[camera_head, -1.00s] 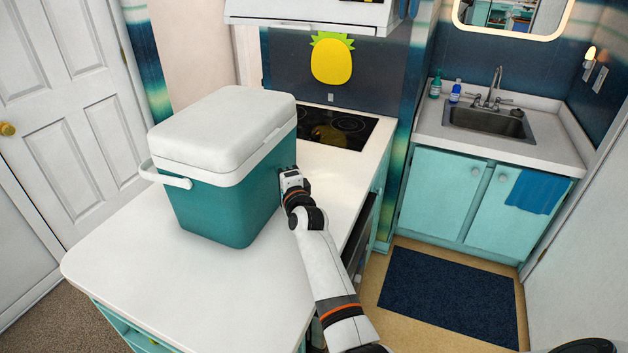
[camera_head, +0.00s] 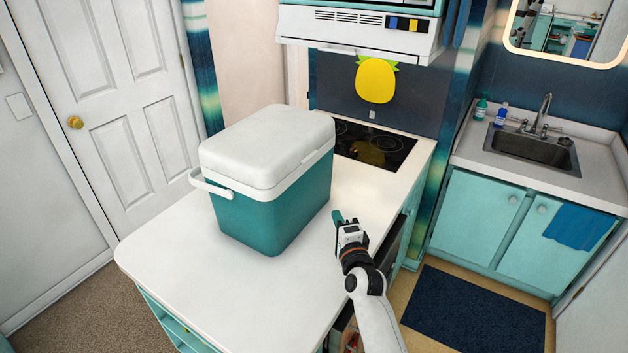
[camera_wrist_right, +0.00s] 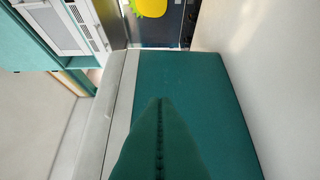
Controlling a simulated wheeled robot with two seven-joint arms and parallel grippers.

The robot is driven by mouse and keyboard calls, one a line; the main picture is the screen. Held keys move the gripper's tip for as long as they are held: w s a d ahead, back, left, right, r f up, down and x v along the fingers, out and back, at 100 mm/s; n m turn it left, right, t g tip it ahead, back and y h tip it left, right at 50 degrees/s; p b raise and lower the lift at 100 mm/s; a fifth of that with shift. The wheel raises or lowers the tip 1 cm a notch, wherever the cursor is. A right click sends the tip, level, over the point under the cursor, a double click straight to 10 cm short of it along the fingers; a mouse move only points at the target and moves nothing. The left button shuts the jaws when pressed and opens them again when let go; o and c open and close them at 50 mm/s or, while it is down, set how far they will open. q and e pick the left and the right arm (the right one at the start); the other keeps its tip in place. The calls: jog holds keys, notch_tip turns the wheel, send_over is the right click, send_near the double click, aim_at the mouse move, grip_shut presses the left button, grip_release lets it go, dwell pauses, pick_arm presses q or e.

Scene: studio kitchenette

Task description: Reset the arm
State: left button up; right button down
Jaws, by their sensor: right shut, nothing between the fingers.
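My right gripper (camera_head: 338,217) is shut and empty beside the right side of a teal cooler (camera_head: 262,215), a little apart from it in the head view. The cooler has a closed white lid and a white side handle, and stands upright on the white counter (camera_head: 180,290). In the right wrist view the shut teal fingers (camera_wrist_right: 160,135) point toward the cooler's teal wall (camera_wrist_right: 190,85), which fills the middle. My left gripper is not in view.
A black cooktop (camera_head: 372,146) lies at the counter's far end under a white range hood (camera_head: 355,32). A sink (camera_head: 530,148) with bottles is at right. A dark blue mat (camera_head: 475,312) lies on the floor. The counter's front left is clear.

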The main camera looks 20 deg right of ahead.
jog(key=s+a+f+n+g+y, duration=0.2)
jog(key=s+f+n+g, duration=0.2)
jog(key=s+n, duration=0.3)
jog(key=s+a+f+n+g+y, duration=0.1)
jog(key=s+a+f+n+g, duration=0.25)
jog(key=s, duration=0.55)
jog(key=s+d+n+g+h, duration=0.15)
jog(key=s+n+g, duration=0.7)
jog(key=s, duration=1.35)
notch_tip(320, 180, down, 28)
jog(key=n+b, duration=0.2)
jog(key=b, duration=0.2)
jog(key=s+d+f+b, duration=0.1)
jog(key=s+f, duration=0.7)
jog(key=f, duration=0.3)
jog(key=s+d+f+g+b, duration=0.1)
jog(key=s+f+b, duration=0.1)
jog(key=s+f, duration=0.7)
notch_tip(320, 180, down, 3)
jog(key=shift+d+r, duration=0.15)
jog(key=shift+d, duration=0.15)
